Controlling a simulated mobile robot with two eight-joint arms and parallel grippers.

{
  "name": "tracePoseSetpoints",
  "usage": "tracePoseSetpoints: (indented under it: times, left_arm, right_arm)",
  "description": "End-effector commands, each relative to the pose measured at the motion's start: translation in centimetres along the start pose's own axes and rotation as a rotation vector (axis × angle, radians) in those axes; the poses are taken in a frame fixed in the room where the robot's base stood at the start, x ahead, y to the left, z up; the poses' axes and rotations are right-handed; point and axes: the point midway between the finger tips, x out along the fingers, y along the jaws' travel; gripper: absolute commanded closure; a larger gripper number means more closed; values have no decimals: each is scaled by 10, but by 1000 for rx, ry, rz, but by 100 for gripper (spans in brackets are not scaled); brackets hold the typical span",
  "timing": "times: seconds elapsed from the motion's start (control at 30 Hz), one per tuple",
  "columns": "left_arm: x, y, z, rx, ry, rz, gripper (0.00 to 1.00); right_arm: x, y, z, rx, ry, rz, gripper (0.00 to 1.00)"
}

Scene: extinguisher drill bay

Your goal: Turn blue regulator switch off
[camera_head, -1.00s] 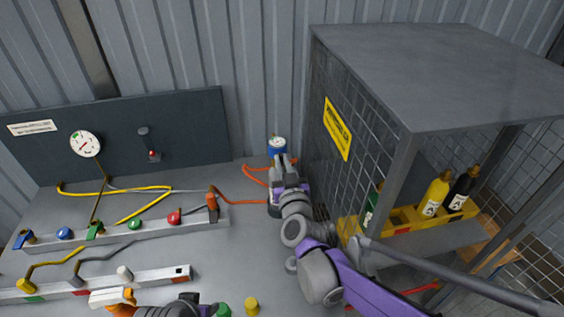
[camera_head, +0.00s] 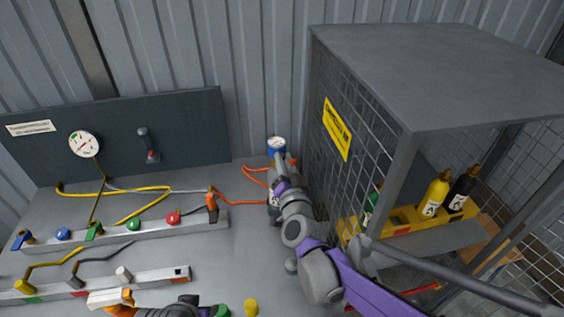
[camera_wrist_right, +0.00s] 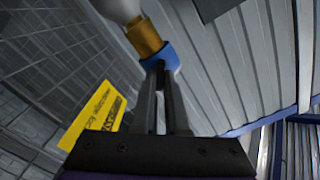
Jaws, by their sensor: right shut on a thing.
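The blue regulator (camera_head: 277,151) with a white round dial stands beside the cage, at the back of the table. My right gripper (camera_head: 280,160) reaches it from the front and covers part of it. In the right wrist view, the fingers of my right gripper (camera_wrist_right: 163,68) are closed on a blue part (camera_wrist_right: 161,55) next to a brass collar (camera_wrist_right: 143,36). I cannot tell the switch's position.
A wire cage (camera_head: 400,150) with a yellow sign stands close on the right, holding yellow and black bottles. An orange hose (camera_head: 240,202) runs to the regulator area. A manifold rail (camera_head: 110,232) with coloured knobs lies left, before a dark gauge panel (camera_head: 200,125).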

Motion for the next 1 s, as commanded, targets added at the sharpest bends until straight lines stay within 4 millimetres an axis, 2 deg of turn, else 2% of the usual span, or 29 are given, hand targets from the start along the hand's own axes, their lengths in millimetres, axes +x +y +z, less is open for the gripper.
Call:
tracePoseSetpoints:
  times: [0.6, 1.0]
  left_arm:
    - [-10, 0, -10, 0, 8, 0, 50]
    - [-16, 0, -17, 0, 15, 0, 50]
  right_arm:
    - [0, 1, 0, 578, 0, 0, 100]
    - [0, 2, 0, 840, 0, 0, 100]
